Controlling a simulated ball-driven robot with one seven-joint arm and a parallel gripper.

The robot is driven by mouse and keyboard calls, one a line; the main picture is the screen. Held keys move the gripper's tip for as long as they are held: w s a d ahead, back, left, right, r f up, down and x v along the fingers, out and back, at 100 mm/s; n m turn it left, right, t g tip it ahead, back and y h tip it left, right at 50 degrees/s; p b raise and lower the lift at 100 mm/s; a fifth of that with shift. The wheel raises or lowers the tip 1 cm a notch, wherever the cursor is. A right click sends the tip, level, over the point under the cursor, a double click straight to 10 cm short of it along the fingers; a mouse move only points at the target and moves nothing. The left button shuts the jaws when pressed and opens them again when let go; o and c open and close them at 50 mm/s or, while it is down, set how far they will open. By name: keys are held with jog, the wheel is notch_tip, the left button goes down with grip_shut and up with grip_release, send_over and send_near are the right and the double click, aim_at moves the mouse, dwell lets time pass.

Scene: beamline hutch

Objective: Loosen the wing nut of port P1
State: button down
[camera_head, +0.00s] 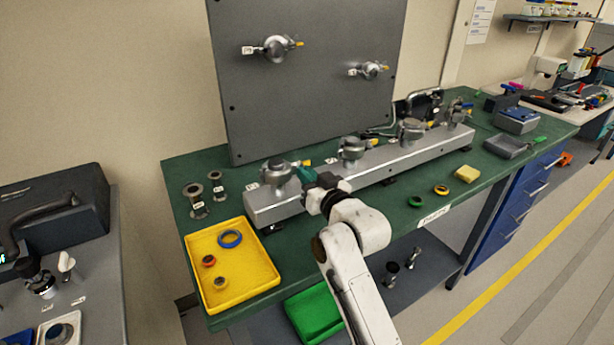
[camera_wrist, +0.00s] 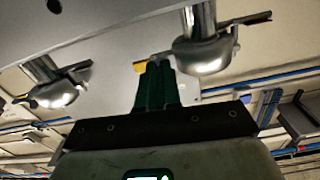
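A long grey manifold (camera_head: 335,187) on the green bench carries a row of metal clamped ports. The leftmost port (camera_head: 277,170) is by my gripper (camera_head: 303,172), with a small yellow wing-nut tip (camera_head: 304,161) just behind my green fingers. In the wrist view, my green fingers (camera_wrist: 157,72) lie close together beside a rounded metal clamp (camera_wrist: 203,55), and a yellow piece (camera_wrist: 140,66) shows at their left edge. Whether the fingers hold the yellow piece is hidden. Port labels are too small to read, so I cannot tell which is P1.
A yellow tray (camera_head: 262,284) with several rings stands front left. Two flanged fittings (camera_head: 195,197) stand behind it. An upright grey panel (camera_head: 310,95) bears two clamped ports. Loose rings (camera_head: 415,201) and a yellow block (camera_head: 467,174) lie right of my arm.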

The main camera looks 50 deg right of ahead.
jog(key=shift+w, duration=0.1)
jog(key=c, duration=1.3)
grip_release()
jog(key=shift+a, duration=0.1)
